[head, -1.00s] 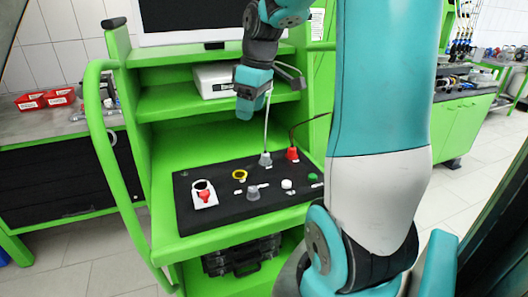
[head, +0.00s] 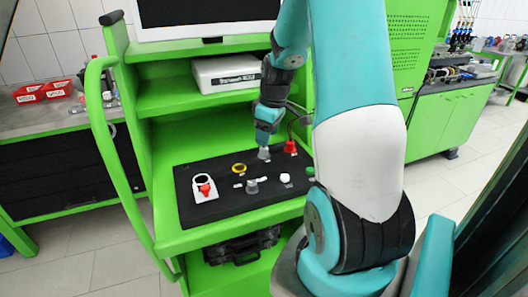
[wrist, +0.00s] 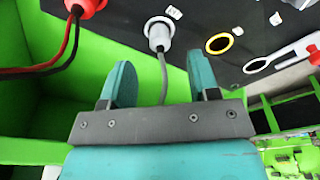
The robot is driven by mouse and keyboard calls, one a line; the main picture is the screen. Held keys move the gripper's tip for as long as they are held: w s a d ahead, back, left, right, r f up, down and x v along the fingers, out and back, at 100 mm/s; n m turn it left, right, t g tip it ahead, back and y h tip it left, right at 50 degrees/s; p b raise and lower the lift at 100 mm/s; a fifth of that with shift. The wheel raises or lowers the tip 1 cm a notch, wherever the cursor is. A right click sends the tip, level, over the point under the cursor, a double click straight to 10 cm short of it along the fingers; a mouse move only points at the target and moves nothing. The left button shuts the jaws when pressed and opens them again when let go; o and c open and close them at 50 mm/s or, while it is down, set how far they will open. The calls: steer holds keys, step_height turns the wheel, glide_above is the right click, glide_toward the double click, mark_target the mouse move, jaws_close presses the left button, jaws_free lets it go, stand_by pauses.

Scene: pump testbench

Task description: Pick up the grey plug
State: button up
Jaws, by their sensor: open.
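The grey plug (head: 264,154) stands at the back of the black panel, left of the red plug. In the wrist view the grey plug (wrist: 158,34) sits on the panel, and its grey cable runs down between my fingers. My gripper (head: 265,139) is just above the plug. In the wrist view my gripper (wrist: 160,65) is open, its two teal fingers apart, with the plug beyond the fingertips and roughly centred between them. The fingers appear clear of the plug.
The red plug (head: 290,147) with red and black cables stands close to the right. The black panel (head: 215,220) also carries a yellow ring (head: 239,168), a grey knob-like part (head: 252,187) and a white button (head: 285,178). A white box (head: 225,75) rests on the shelf above.

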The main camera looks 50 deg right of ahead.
steer(key=f, duration=0.3)
steer(key=f+p, duration=0.1)
steer(key=shift+w+a+f, duration=0.1)
steer(key=shift+w+f, duration=0.3)
steer(key=c, duration=0.9)
steer(key=shift+r, duration=0.1)
step_height(320, 180, up, 20)
steer(key=b, duration=0.1)
steer(key=shift+b, duration=0.3)
